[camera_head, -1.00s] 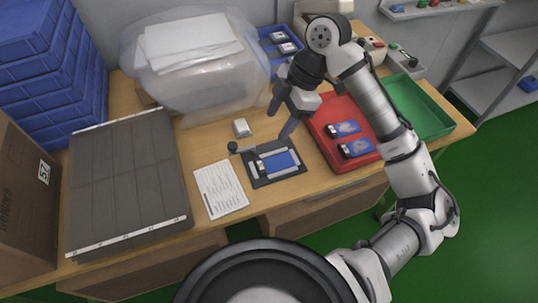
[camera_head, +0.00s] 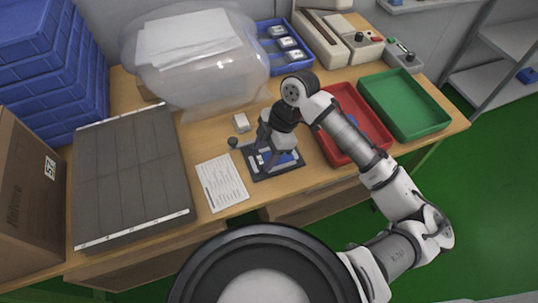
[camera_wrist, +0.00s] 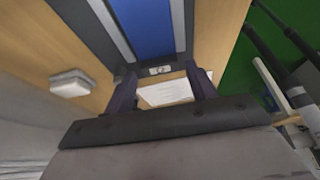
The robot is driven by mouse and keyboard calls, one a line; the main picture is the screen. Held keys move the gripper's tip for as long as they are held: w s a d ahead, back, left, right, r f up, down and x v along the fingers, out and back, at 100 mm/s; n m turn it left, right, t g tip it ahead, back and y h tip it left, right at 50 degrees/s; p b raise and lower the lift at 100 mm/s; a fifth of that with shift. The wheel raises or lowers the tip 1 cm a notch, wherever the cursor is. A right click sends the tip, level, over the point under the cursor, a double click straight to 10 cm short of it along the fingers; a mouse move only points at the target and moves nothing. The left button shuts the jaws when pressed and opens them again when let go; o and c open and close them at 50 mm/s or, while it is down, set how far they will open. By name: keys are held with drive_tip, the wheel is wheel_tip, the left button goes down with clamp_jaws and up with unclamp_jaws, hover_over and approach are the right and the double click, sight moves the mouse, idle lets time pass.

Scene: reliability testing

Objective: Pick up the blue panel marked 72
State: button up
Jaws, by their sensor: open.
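A blue panel (camera_head: 285,158) lies on a black fixture (camera_head: 284,173) at the middle of the table, partly hidden by my gripper. No number 72 is legible on it. In the wrist view the blue panel (camera_wrist: 145,28) is at the top, between pale strips on the dark fixture (camera_wrist: 88,38). My gripper (camera_head: 266,152) is over the fixture, pointing down and empty. In the wrist view its two fingers (camera_wrist: 162,78) are apart, below the panel's near end. I cannot tell whether they touch anything.
A red tray (camera_head: 375,118), partly behind my arm, shows a bit of blue inside. A green tray (camera_head: 405,105) is right of it. A printed sheet (camera_head: 221,183) and a small white box (camera_head: 241,122) lie near the fixture. A grey slatted panel (camera_head: 130,175) and a plastic-wrapped bin (camera_head: 195,60) stand left and behind.

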drive_tip(key=shift+x, duration=0.8)
drive_tip(key=c, duration=0.7)
drive_tip(key=shift+r, duration=0.1)
drive_tip(key=shift+c, duration=0.2)
